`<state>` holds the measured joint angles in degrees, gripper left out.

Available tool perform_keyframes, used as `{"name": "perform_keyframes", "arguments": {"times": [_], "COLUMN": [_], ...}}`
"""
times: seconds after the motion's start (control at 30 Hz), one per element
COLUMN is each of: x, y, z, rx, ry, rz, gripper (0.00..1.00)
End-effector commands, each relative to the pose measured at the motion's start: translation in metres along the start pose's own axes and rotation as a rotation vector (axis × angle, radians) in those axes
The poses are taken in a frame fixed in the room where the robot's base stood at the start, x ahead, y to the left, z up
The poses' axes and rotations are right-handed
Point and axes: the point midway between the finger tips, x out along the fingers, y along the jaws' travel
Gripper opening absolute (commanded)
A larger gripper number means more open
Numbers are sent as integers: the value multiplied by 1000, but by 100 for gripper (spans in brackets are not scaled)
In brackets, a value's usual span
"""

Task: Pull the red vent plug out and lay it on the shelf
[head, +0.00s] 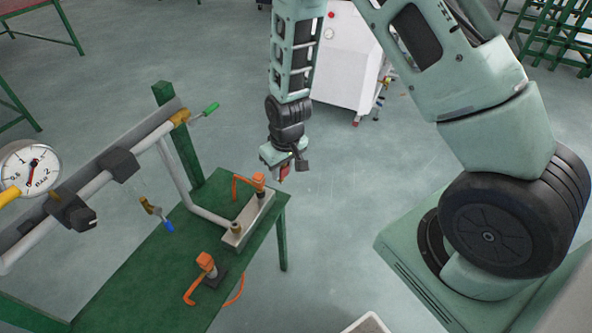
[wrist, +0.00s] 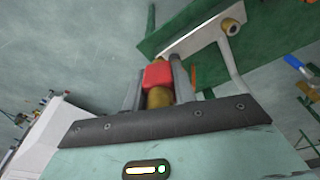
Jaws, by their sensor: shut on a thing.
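My gripper (head: 283,178) hangs just beyond the right corner of the green bench in the head view. It is shut on the red vent plug (wrist: 158,75), which has a brass-coloured part below the red one and sits between both fingers in the wrist view. In the head view only a bit of red (head: 284,171) shows at the fingertips. The plug is held in the air, apart from the pale block (head: 246,222) on the bench. I cannot tell which surface is the shelf; the green bench top (head: 150,270) is the nearest flat surface.
The block carries a brass fitting (head: 236,227) and an orange-capped part (head: 258,181). Another orange-capped part (head: 206,262) with a cord stands on the bench. A pipe with a gauge (head: 28,172) and green valve handle (head: 210,109) runs along the left. A white cabinet (head: 345,55) stands behind.

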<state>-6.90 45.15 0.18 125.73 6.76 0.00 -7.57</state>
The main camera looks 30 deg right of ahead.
Motion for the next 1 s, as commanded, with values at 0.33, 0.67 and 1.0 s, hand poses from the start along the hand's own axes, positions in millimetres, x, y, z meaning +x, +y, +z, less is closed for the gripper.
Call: {"name": "perform_keyframes", "arguments": {"times": [0.33, 0.67, 1.0], "x": [62, 94, 106], "y": [-95, -216, -345], "z": [-35, -41, -4], "rx": [-189, -373, -556], "ry": [265, 556, 812], "rz": [-56, -175, -364], "gripper": [0, 0, 0]}}
